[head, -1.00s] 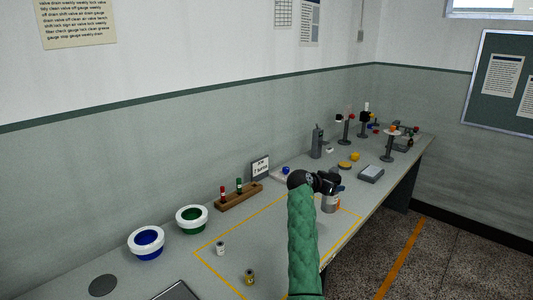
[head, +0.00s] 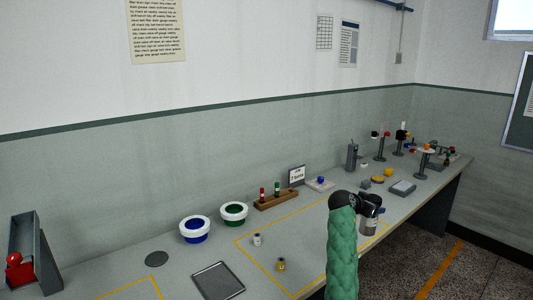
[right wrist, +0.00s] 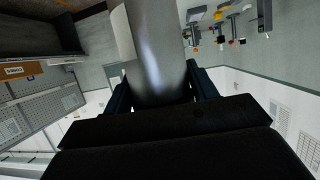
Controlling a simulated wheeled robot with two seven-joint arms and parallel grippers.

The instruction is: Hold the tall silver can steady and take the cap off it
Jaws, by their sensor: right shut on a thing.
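The tall silver can (head: 371,224) is by the front edge of the bench at the right end of the yellow outline. My right gripper (head: 374,207) is shut on it; the black gripper hides part of the can in the head view. In the right wrist view the can (right wrist: 158,60) is a smooth grey cylinder between the dark fingers, with a pale patch on its left side. I cannot make out the cap, nor tell whether the can touches the bench. My left gripper is not in view.
Two small jars, silver (head: 257,240) and brass (head: 281,264), stand inside the yellow outline. Blue (head: 194,236) and green (head: 233,219) white-rimmed bowls, a wooden rack (head: 275,199) and a grey tray (head: 218,281) are to the left. Several stands are at the far right. The outline's middle is clear.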

